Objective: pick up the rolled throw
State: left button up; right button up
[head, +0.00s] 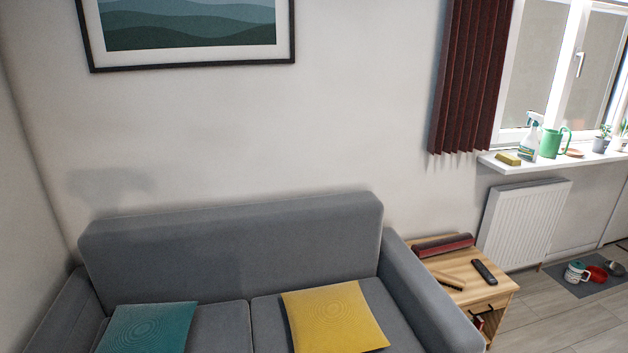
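A dark red, long rounded bundle, which looks like the rolled throw (444,246), lies along the back edge of the wooden side table (478,298). The table stands at the right end of the grey sofa. Neither of my grippers shows in the head view.
On the table are a black remote (484,272) and a small brown brush-like item (446,281). The grey sofa (235,245) holds a teal cushion (150,328) and a yellow cushion (334,317). Floor (560,325) is clear at the lower right.

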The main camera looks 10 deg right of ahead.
aim_at(450, 243)
jog(key=i+l, duration=0.1)
jog(key=l, duration=0.4)
jog(key=i+l+u, duration=0.1)
jog(key=l, duration=0.4)
jog(key=l+u, duration=0.15)
jog(key=l, duration=0.4)
jog(key=l+u, duration=0.15)
jog(key=l, duration=0.35)
jog(key=k+l+u, duration=0.2)
jog(key=l, duration=0.35)
jog(key=l+u, duration=0.15)
jog(key=l, duration=0.4)
jog(key=k+l+u, duration=0.15)
jog(key=l, duration=0.35)
jog(key=i, duration=0.05)
